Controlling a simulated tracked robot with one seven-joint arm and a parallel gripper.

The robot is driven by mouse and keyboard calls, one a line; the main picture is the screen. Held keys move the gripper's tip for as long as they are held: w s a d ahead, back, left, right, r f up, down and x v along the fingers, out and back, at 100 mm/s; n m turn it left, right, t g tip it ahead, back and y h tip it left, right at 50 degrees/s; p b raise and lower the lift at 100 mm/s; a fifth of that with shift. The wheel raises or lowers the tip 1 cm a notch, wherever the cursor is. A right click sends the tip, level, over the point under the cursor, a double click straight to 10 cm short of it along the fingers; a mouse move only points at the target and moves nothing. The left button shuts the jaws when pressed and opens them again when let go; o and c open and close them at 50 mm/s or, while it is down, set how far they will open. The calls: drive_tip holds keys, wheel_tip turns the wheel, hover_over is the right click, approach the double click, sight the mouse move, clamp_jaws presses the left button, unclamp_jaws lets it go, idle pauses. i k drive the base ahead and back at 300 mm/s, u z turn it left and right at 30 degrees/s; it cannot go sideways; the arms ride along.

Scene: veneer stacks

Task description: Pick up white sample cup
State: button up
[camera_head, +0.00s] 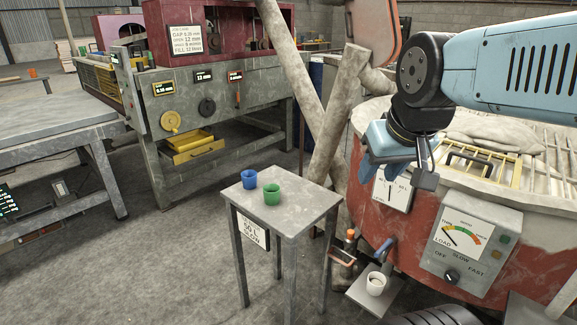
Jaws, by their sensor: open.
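The white sample cup (376,284) stands upright on a small grey shelf (374,299) low at the side of the red mixer drum. Something dark shows inside it. My gripper (395,180) hangs from my blue arm in front of the drum, well above the cup and slightly to its right in the picture. Its jaws are open and nothing shows between them. A blue cup (249,180) and a green cup (271,194) stand on a small grey table (291,208) to the left of the white cup.
The red drum (410,230) with a dial box (462,243) fills the right side. Grey floor (170,270) is clear at left.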

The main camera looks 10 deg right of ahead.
sight(376, 280)
drive_tip(key=z, duration=1.6)
drive_tip(key=i, duration=0.1)
drive_tip(key=u, duration=3.15)
drive_tip(key=k, duration=0.95)
drive_tip(key=z, duration=0.45)
